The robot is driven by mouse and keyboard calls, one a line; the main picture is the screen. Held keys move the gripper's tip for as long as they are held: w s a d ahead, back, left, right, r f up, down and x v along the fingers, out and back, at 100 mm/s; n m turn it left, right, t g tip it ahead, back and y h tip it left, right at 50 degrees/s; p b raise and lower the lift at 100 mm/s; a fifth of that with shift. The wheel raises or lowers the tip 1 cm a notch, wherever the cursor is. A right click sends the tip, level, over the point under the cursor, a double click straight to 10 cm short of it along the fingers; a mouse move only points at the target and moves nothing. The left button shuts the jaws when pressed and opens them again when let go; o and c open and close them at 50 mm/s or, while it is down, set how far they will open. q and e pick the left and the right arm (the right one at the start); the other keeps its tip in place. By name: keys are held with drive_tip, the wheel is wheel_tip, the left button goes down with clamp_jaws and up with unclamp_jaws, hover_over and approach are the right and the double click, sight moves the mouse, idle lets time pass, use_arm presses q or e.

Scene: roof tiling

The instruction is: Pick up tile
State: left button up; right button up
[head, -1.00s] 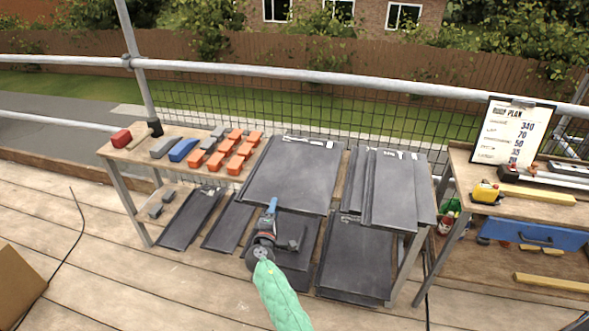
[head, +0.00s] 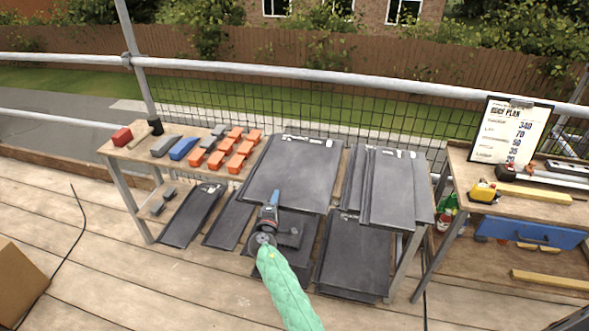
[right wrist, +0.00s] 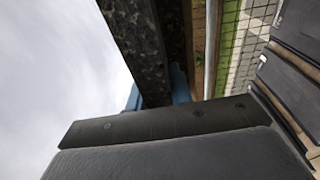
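A large dark grey tile (head: 292,172) lies on the middle of the rack, top face showing. A stack of overlapping dark tiles (head: 390,188) lies to its right. My right gripper (head: 271,205) is at the tile's front edge, its blue finger overlapping the lower edge in the head view. In the right wrist view blue finger parts (right wrist: 180,85) show on both sides of a dark slab, mostly hidden behind the gripper body. I cannot tell whether the fingers press on it. My left gripper is not in view.
More dark tiles (head: 352,255) lie on the lower shelf. Orange blocks (head: 227,150) and a blue block (head: 183,148) sit on the rack's left. A bench with a plan board (head: 511,131) and a yellow tape measure (head: 484,191) stands right.

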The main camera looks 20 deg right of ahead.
clamp_jaws()
idle(1.1)
